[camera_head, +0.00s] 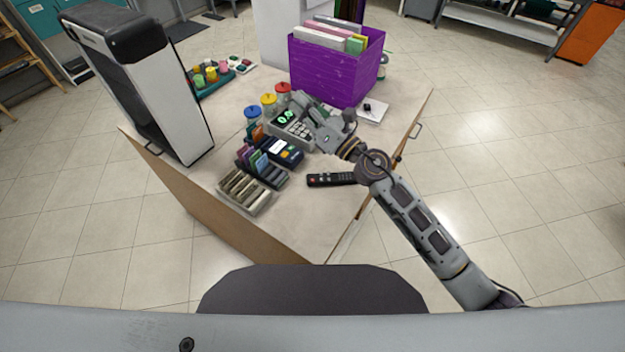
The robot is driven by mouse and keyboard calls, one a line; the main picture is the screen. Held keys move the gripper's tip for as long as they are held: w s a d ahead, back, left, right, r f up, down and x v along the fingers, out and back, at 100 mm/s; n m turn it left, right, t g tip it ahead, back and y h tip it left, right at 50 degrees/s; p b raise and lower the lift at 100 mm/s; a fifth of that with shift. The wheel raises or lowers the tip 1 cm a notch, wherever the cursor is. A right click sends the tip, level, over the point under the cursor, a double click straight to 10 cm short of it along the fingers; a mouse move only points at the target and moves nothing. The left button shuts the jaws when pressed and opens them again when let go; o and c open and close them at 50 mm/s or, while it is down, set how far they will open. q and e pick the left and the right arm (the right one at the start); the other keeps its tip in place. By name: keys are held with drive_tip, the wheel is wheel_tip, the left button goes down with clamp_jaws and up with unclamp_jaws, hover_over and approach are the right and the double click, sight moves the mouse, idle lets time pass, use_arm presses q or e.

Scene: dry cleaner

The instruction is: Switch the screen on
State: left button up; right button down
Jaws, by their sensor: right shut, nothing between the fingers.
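My right gripper (304,106) is shut and empty. It reaches over the counter from the right, with its fingertips above or at the back edge of a grey keypad device (298,130). I cannot tell whether they touch it. The device has a small dark display (286,117) with lit green digits, partly beside the fingers. A black remote control (332,180) lies on the counter near its front right edge, its right end close to my right arm. A tall black and white upright unit (150,85) stands at the left; I cannot tell whether it is the screen. My left gripper is not in view.
A purple box (335,70) of folders stands behind my right gripper. A card terminal (283,152), holders of cards (262,166), a tray of small blocks (243,192) and colored-lid jars (268,103) crowd the counter's middle. The counter's front corner is clear.

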drive_tip(key=s+a+f+n+g, duration=0.1)
drive_tip(key=a+f+n+g, duration=0.35)
drive_tip(key=n, duration=0.35)
drive_tip(key=n+g+h, duration=0.6)
drive_tip(key=n+h, duration=0.1)
drive_tip(key=n, duration=0.3)
hover_over(313, 180)
wheel_tip(313, 180, down, 15)
drive_tip(key=shift+s+a+f, duration=0.2)
drive_tip(key=shift+s+a, duration=0.05)
drive_tip(key=shift+s, duration=0.15)
drive_tip(key=shift+f, duration=0.1)
drive_tip(key=shift+f+b, duration=1.2)
drive_tip(key=shift+f, duration=1.75)
drive_tip(key=shift+f+b, duration=0.4)
drive_tip(key=shift+f, duration=0.1)
drive_tip(key=shift+f+b, duration=0.65)
drive_tip(key=shift+f, duration=0.05)
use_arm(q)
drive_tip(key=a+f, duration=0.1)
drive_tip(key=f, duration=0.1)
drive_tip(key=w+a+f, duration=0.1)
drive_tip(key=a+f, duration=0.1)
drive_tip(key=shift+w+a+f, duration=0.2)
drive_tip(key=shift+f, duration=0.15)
use_arm(e)
drive_tip(key=shift+f, duration=0.15)
